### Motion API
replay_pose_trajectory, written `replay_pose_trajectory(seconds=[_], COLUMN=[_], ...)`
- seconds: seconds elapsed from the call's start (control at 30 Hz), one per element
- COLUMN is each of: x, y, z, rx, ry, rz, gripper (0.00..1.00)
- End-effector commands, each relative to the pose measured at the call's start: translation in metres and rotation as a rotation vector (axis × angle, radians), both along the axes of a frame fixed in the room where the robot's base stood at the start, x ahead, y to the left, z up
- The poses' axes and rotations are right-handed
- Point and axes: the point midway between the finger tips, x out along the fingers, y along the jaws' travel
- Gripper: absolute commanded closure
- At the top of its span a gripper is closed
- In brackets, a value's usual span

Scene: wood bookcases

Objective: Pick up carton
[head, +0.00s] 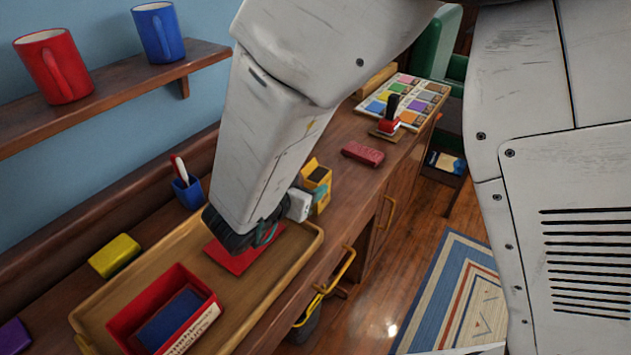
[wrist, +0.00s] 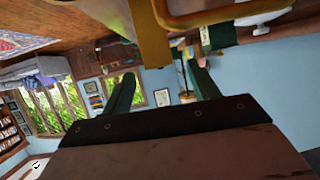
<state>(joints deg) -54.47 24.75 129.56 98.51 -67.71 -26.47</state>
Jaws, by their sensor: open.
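No thing in view is clearly a carton. A yellow box-like object (head: 317,180) with a dark face stands on the wooden desk beside my gripper, partly hidden by it. My gripper (wrist: 160,72) is open, and its two green fingers stand apart in the wrist view with no object clearly between them. In the head view my arm hides most of the gripper; a pale part and a bit of teal show against the yellow object. I cannot tell whether they touch. A red open box (head: 120,323) with a dark blue thing inside sits in a tan tray (head: 262,300).
A red flat piece (head: 236,257) lies in the tray. A yellow block (head: 114,256) and a blue cup (head: 188,191) stand behind it. A red block (head: 363,153), a stamp (head: 389,122) and a colour chart (head: 408,82) are farther along. A shelf (head: 120,97) with mugs overhangs the left.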

Motion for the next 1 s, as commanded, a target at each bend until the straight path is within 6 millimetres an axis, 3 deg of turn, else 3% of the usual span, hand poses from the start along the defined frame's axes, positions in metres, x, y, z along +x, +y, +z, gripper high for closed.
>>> replay_pose_trajectory(seconds=[0.17, 0.63, 0.93, 1.0], x=[0.003, 0.05, 0.055, 0.055], y=[-0.007, -0.035, -0.039, -0.039], z=[-0.007, -0.028, -0.03, -0.03], rx=[-0.035, -0.03, -0.03, -0.03], ry=[-0.003, -0.003, -0.003, -0.003], rz=[-0.023, -0.016, -0.016, -0.016], gripper=[0.4, 0.4, 0.4, 0.59])
